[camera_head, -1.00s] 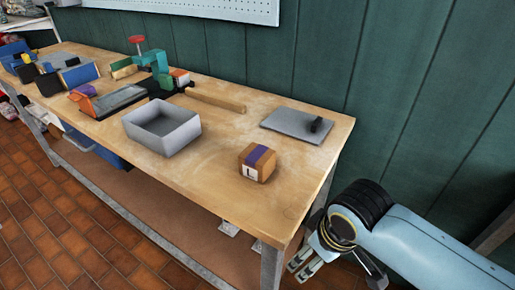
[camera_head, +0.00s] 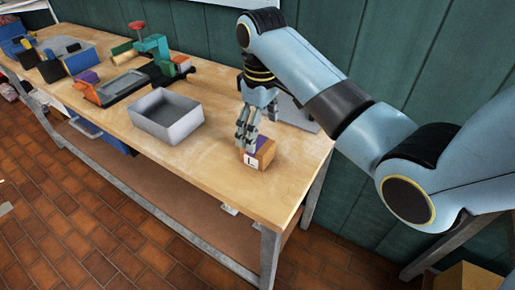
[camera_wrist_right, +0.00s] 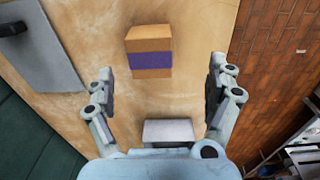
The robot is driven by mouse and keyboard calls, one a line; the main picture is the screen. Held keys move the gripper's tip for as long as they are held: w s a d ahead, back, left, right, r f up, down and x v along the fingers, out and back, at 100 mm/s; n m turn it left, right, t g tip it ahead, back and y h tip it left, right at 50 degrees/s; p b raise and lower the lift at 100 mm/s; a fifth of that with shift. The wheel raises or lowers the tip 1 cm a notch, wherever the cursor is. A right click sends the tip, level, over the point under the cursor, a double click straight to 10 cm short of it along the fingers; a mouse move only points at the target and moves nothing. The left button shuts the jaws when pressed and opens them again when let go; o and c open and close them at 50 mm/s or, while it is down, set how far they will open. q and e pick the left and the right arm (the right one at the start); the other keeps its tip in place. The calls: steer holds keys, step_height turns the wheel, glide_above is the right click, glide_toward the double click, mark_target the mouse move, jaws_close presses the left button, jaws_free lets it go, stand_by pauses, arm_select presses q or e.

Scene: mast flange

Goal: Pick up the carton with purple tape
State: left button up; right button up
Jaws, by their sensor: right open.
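The carton (camera_head: 262,153) is a small brown box with a purple tape band and a white label, standing on the wooden bench near its right end. It also shows in the right wrist view (camera_wrist_right: 149,44), beyond and between the open fingers, apart from them. My right gripper (camera_head: 246,140) is open, pointing down just above and beside the carton, and hides part of its top in the head view. It also shows in the right wrist view (camera_wrist_right: 161,88). My left gripper is in neither view.
A grey open bin (camera_head: 166,121) stands left of the carton on the bench (camera_head: 205,165). A grey plate (camera_head: 296,116) lies behind, partly hidden by my right arm. A clamp (camera_head: 155,50) and several other items fill the left part. Bare wood surrounds the carton.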

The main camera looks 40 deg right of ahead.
mark_target(258, 143)
steer(key=shift+w+r, duration=0.7)
steer(key=shift+w, duration=0.4)
step_height(258, 143, down, 5)
steer(key=shift+d+r, duration=0.1)
steer(key=f, duration=0.5)
steer(key=shift+d+f, duration=0.25)
steer(key=shift+d, duration=0.15)
steer(key=c, duration=1.4)
